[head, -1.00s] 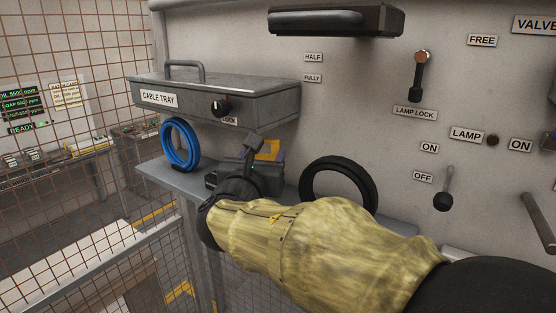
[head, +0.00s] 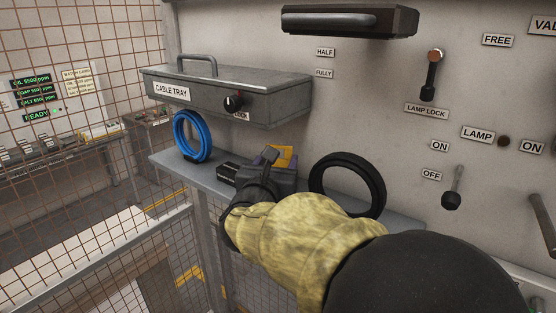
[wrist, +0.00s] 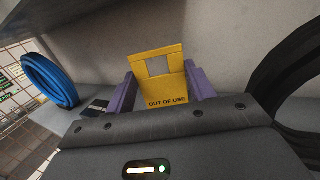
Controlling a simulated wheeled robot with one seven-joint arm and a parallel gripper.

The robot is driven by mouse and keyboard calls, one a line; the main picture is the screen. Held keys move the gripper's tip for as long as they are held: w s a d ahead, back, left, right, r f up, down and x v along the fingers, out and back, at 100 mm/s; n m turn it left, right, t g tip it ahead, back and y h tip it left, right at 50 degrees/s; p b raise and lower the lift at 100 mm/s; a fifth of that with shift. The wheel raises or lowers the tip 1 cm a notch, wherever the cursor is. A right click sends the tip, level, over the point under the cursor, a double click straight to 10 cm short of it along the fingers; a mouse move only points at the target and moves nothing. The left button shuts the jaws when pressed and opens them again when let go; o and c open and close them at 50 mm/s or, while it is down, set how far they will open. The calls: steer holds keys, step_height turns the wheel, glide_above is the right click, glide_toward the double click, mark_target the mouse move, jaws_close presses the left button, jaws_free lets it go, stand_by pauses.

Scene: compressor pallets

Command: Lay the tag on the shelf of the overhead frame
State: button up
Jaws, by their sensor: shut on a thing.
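A yellow tag (wrist: 158,80) reading OUT OF USE, with a square hole near its top, stands upright between the two purple fingers of my gripper (wrist: 159,90). My gripper is shut on it. In the head view my gripper (head: 280,157) and the tag (head: 288,154) are in front of the wall, over a grey wall shelf (head: 213,184). My gripper body hides part of that shelf. I cannot tell whether the tag touches anything but the fingers. No overhead frame can be made out for certain.
A blue coil (head: 192,137) stands at the shelf's left end and a black ring (head: 348,185) leans at the right. A grey CABLE TRAY box (head: 227,98) hangs above. A small black labelled box (head: 227,171) sits left of my gripper. Wire mesh fencing (head: 90,60) is at left.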

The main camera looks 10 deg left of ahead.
steer(key=shift+f+b, duration=0.25)
steer(key=shift+b, duration=0.1)
steer(key=o, duration=1)
steer(key=shift+r, duration=0.15)
steer(key=shift+r+p, duration=0.2)
steer(key=shift+p, duration=0.2)
steer(key=s+b, duration=0.1)
steer(key=s, duration=0.3)
steer(key=s+b, duration=0.2)
steer(key=s, duration=0.2)
steer(key=s+b, duration=0.1)
steer(key=s, duration=0.3)
steer(key=shift+f, duration=0.3)
